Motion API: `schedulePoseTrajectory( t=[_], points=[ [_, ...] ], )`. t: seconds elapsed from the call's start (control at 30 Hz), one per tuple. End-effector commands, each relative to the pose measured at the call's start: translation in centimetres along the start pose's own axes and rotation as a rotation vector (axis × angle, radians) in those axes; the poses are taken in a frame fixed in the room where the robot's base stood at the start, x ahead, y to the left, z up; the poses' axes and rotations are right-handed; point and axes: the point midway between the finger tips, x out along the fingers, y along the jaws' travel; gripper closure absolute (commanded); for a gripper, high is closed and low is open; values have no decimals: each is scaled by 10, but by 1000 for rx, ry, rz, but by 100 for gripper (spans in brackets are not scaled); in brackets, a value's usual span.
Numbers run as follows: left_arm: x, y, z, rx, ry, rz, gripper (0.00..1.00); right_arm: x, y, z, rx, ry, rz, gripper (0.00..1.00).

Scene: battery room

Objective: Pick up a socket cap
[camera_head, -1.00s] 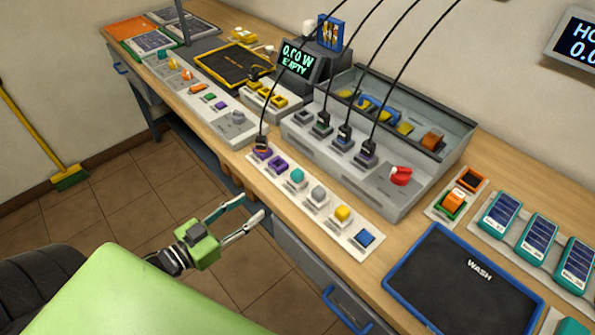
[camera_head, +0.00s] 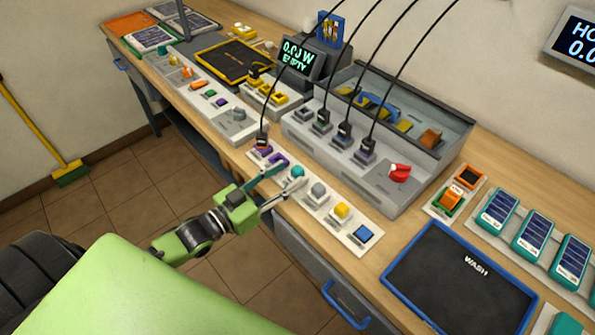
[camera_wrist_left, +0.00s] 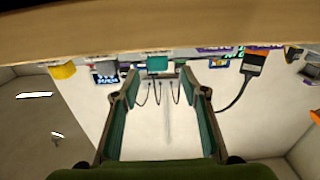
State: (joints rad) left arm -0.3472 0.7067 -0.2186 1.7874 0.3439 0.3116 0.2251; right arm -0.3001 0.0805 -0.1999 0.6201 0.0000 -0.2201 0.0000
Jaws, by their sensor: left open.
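A white strip (camera_head: 372,247) along the bench's front edge holds a row of small coloured caps: purple (camera_head: 278,159), teal (camera_head: 297,172), grey (camera_head: 319,188), yellow (camera_head: 341,209) and blue (camera_head: 364,233). My left gripper (camera_head: 288,173) is open and empty, reaching in from the front with its fingertips close to the teal cap. In the left wrist view, which looks upside down, the teal cap (camera_wrist_left: 158,63) shows between the fingertips, beyond them. I cannot tell whether a finger touches it. My right gripper is not in view.
A black plug on a cable (camera_head: 262,138) stands at the strip's left end. Behind is a grey socket unit (camera_head: 393,196) with more cabled plugs and a red switch (camera_head: 400,172). A blue-edged WASH mat (camera_head: 455,285) lies to the right. A drawer handle (camera_head: 345,305) sits below the bench edge.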

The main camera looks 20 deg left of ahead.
Motion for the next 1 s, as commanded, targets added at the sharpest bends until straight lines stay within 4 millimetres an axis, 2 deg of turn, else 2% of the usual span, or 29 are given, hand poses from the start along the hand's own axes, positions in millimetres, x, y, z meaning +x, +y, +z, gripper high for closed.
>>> schedulePoseTrajectory(
  t=[0.3, 0.6, 0.63, 0.73, 0.77, 1.0],
  points=[
    [41, 2, 4, 1, 3, 0, 60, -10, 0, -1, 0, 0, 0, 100],
    [45, 3, 6, 0, 1, 2, 60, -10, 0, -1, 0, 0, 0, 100],
    [45, 3, 6, 0, 1, 1, 62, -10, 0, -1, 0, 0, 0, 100],
    [45, 3, 6, 1, 1, 1, 88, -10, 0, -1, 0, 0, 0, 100],
    [45, 3, 6, 1, 1, 1, 93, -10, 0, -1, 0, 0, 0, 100],
    [45, 3, 6, 1, 1, 1, 93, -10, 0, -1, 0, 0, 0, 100]
  ],
)
